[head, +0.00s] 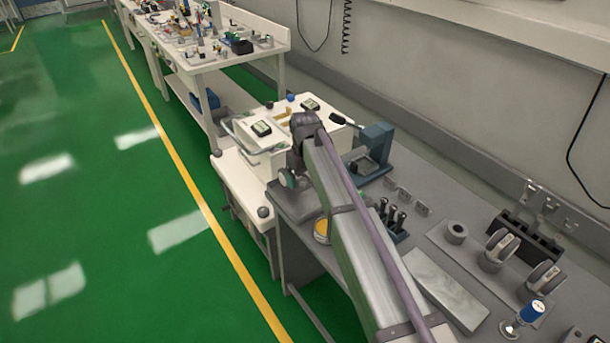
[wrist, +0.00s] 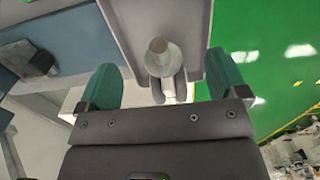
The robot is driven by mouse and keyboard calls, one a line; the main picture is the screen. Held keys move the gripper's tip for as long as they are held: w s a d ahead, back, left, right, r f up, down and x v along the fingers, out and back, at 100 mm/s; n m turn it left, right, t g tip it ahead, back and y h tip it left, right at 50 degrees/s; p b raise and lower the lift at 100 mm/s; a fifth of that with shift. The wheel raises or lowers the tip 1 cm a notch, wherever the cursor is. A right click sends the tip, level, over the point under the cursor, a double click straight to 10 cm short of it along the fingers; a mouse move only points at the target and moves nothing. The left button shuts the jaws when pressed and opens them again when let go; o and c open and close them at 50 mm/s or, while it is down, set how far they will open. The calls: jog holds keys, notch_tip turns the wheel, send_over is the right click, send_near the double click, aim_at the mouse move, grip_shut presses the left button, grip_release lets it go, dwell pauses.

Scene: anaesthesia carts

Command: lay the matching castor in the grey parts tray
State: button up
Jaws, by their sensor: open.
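My gripper (wrist: 164,82) is open; its two teal fingers show wide apart in the wrist view. Between them is a grey castor (wrist: 163,62) with its stem towards the camera and its wheel partly hidden below its round plate. Neither finger appears to touch it. Behind it is a grey, tray-like surface with raised sides (wrist: 192,22), which looks like the parts tray. I cannot tell whether the castor rests on it. In the head view my gripper (head: 291,180) is at the bench's far left end, mostly hidden by my arm. Two more castors (head: 497,250) (head: 541,281) stand at the right.
An empty round holder (head: 456,232) stands beside the castors. A blue-topped item (head: 533,311) is in front. A teal fixture (head: 372,150), dark-handled tools (head: 392,218) and a pale slab (head: 445,288) occupy the bench. A white cart (head: 240,180) adjoins its far end. Green floor is clear at left.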

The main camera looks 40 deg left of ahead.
notch_tip(320, 180, up, 11)
jog(key=p, duration=1)
jog(key=shift+p, duration=0.4)
jog(key=shift+f, duration=0.1)
